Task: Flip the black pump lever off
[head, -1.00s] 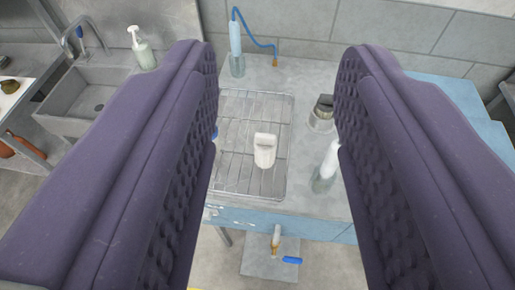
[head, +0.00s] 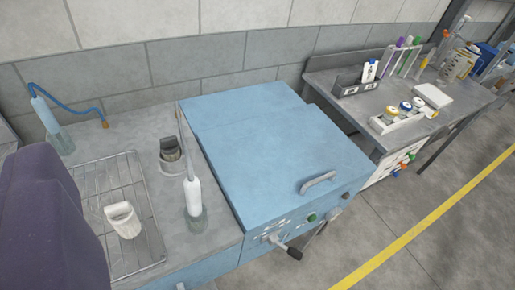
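The black pump lever (head: 285,246) is a metal rod with a black grip on the front face of the blue cabinet (head: 270,130), low in the middle of the head view. It sticks out to the lower right, near a green knob (head: 312,217). One purple padded finger of my gripper (head: 48,225) fills the lower left edge. It is well left of the lever and not touching it. The other finger is out of view, so the opening between them does not show.
A metal counter with a wire rack (head: 150,215), a white scoop (head: 123,220) and bottles (head: 193,200) lies left of the cabinet. A grey bench (head: 345,97) with bottles and tubes stands at right. Open floor with a yellow line (head: 420,228) is at lower right.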

